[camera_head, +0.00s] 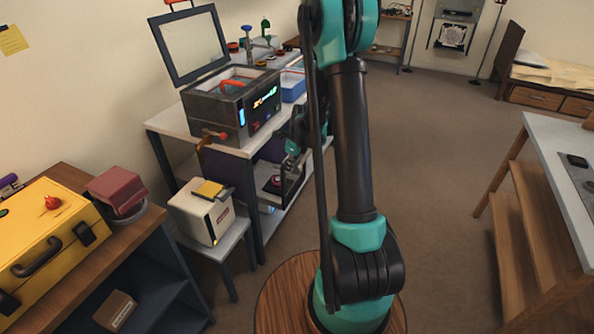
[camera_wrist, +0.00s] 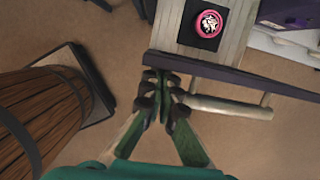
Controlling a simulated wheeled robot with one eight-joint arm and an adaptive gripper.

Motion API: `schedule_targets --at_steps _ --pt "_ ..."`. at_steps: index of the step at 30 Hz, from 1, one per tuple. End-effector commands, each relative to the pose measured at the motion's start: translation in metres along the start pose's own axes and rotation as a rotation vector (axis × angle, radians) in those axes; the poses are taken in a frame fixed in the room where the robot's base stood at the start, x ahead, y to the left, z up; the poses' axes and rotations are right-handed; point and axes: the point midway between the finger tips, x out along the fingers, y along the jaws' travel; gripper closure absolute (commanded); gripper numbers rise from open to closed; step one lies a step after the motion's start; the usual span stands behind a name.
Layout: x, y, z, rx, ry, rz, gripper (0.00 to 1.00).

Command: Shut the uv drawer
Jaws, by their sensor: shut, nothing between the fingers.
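The uv drawer (camera_wrist: 235,76) stands open in the wrist view, with a dark purple front edge, a pale wooden floor and a pale bar handle (camera_wrist: 230,106) along its front. A pink-ringed round piece (camera_wrist: 208,22) on a black square lies inside it; a reddish piece also shows low under the bench in the head view (camera_head: 276,181). My gripper (camera_wrist: 164,82) is shut and empty, its tips close to the left part of the drawer front, left of the handle. I cannot tell whether they touch it. In the head view my gripper (camera_head: 291,160) is partly hidden by my arm.
A dark box with lit panels (camera_head: 258,108) and a raised lid stands on the bench (camera_head: 172,122). A white cube-shaped device (camera_head: 203,215) sits on a low stool left of the drawer. A yellow case (camera_head: 45,240) lies at left. Open floor (camera_head: 440,150) lies at right.

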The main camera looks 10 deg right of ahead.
Motion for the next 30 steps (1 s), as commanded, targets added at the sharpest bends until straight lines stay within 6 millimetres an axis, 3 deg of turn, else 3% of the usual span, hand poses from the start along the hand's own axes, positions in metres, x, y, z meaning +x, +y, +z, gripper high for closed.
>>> schedule_targets --at_steps 1,6,12,25,30 --pt "0.004 0.001 0.017 -0.006 0.000 0.001 1.00" --pt "0.016 0.001 0.065 -0.005 0.000 0.000 1.00" --pt "0.025 0.001 0.098 -0.002 0.000 0.000 1.00" --pt "0.025 0.001 0.102 0.000 0.000 0.000 1.00" --pt "0.024 -0.004 0.094 0.000 0.000 0.000 1.00"
